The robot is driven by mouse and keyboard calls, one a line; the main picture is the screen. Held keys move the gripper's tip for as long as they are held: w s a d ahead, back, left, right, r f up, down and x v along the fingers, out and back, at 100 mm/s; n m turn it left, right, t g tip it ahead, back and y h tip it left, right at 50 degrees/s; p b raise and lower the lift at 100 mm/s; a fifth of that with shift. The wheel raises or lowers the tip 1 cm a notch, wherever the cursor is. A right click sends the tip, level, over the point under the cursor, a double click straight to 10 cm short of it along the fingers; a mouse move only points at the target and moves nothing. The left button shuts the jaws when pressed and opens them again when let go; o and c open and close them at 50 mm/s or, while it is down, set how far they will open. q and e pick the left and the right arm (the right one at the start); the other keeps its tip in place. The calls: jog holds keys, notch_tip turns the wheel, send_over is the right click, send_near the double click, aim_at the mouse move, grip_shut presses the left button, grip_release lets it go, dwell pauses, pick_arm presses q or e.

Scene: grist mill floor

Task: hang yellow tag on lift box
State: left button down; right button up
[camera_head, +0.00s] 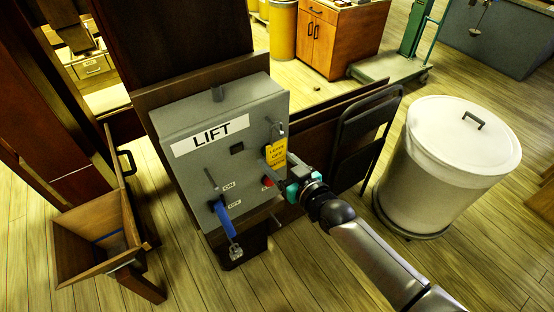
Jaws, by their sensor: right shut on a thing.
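The grey lift box (200,172) with a white "LIFT" label stands in the middle, its face toward me. The yellow tag (276,151) with dark lettering is upright at the right side of the box's face, just below a small metal fitting (279,131). My right gripper (270,165) comes in from the lower right and is shut on the yellow tag near its lower end. I cannot tell whether the tag is caught on the fitting. My left gripper is not in view.
A blue-handled lever (223,218) with ON and OFF labels and a red button (267,182) are on the box's face. A dark folding chair (362,135) and a lidded white bin (440,165) stand right.

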jog(key=shift+f, duration=0.2)
jog(key=o, duration=1.3)
jog(key=shift+s, duration=0.1)
jog(key=p+v, duration=0.1)
jog(key=v, duration=1.4)
jog(key=shift+d+r, duration=0.1)
